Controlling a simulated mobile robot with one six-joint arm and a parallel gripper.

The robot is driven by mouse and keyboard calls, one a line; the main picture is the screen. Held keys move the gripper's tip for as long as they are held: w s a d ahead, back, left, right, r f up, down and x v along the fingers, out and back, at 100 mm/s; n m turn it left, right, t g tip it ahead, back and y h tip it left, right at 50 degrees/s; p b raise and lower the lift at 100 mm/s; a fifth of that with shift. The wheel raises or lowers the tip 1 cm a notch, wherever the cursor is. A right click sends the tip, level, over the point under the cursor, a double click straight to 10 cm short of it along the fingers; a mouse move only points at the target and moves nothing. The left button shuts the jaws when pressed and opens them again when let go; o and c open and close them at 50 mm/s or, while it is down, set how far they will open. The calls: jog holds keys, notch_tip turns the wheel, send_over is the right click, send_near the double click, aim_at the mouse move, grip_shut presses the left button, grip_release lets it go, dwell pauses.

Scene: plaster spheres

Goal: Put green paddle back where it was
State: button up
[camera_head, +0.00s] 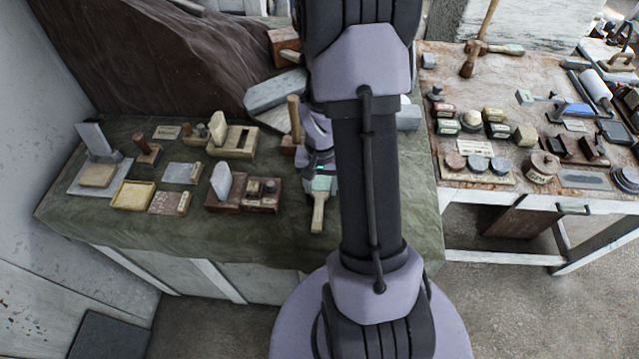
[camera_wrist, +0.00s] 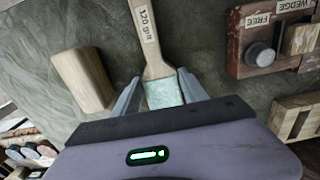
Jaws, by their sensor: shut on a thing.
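The green paddle has a pale wooden handle marked "120 grit" and a pale green head. In the wrist view the paddle (camera_wrist: 160,90) sits between the two fingers of my gripper (camera_wrist: 157,84), which is shut on its head. In the head view the paddle (camera_head: 318,212) shows just left of my arm, with its handle towards the front edge of the cloth-covered table (camera_head: 205,238). My gripper (camera_head: 320,174) is at its far end, partly hidden by my arm. I cannot tell whether the paddle touches the cloth.
A reddish block labelled "FREE" and "WEDGE" (camera_wrist: 262,40) is right of the paddle in the wrist view. A plain wooden block (camera_wrist: 82,80) lies close on the other side. A tan tray (camera_head: 133,196) is further left. A crowded second table (camera_head: 520,115) stands right.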

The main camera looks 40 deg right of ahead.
jog(key=shift+s+f, duration=0.1)
jog(key=shift+f, duration=0.05)
jog(key=o, duration=1.5)
jog(key=shift+a, duration=0.1)
jog(key=shift+c, duration=0.2)
